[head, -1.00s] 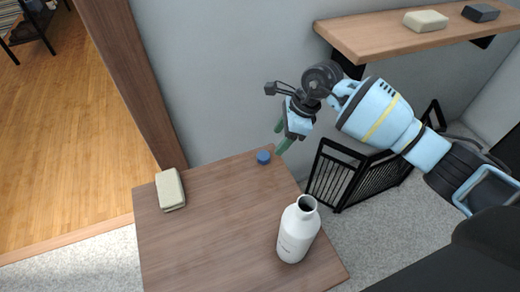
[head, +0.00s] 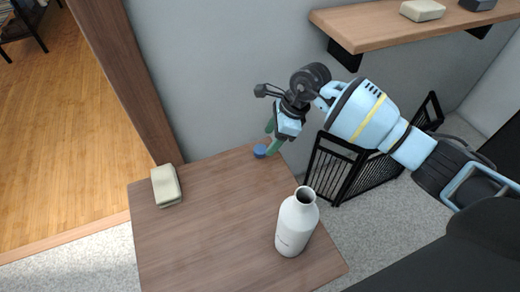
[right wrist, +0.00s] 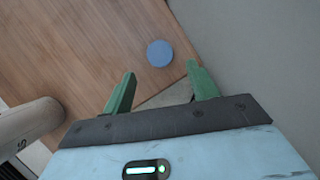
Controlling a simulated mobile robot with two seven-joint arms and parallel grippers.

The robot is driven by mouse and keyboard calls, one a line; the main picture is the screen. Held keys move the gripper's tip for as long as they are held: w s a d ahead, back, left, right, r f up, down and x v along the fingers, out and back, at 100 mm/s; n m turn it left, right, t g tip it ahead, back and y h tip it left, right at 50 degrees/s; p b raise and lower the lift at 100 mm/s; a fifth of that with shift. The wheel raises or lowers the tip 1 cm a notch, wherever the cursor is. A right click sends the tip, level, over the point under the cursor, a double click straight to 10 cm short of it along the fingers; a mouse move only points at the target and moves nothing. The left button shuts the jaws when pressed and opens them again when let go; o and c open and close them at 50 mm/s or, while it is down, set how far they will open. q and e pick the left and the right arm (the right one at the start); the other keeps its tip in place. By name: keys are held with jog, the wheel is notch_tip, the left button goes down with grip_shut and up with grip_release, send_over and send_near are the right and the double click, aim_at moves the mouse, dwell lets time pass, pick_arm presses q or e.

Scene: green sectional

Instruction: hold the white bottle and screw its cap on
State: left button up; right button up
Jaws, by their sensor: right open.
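The white bottle (head: 296,224) stands upright and uncapped near the right front edge of the small wooden table. Part of it shows at the left of the right wrist view (right wrist: 28,122). The blue cap (head: 259,151) lies on the table at its far right corner, by the wall. My right gripper (head: 271,138) is open and empty, its green fingers just behind and above the cap. In the right wrist view the cap (right wrist: 160,53) lies ahead of the two fingertips, roughly between their lines and apart from both. My left gripper is not in view.
A beige block (head: 166,186) lies at the table's left far corner. A wall shelf (head: 390,35) overhangs at the upper right, holding a pale block (head: 423,10) and a dark one. A black folding gate (head: 370,168) stands right of the table. The table's middle is clear.

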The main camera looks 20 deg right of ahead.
aim_at(262, 149)
jog(key=b+x, duration=0.1)
jog(key=x, duration=0.3)
jog(key=shift+w+a+f, duration=0.15)
jog(key=shift+f, duration=0.1)
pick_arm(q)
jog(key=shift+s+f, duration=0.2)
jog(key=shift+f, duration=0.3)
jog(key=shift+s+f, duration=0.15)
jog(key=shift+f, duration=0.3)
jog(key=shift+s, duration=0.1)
pick_arm(e)
jog(key=shift+c, duration=1.2)
jog(key=c, duration=0.8)
jog(key=shift+r, duration=0.2)
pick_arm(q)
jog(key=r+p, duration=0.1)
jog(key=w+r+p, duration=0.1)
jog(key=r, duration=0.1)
pick_arm(e)
notch_tip(262, 149, up, 10)
jog(key=shift+f, duration=0.15)
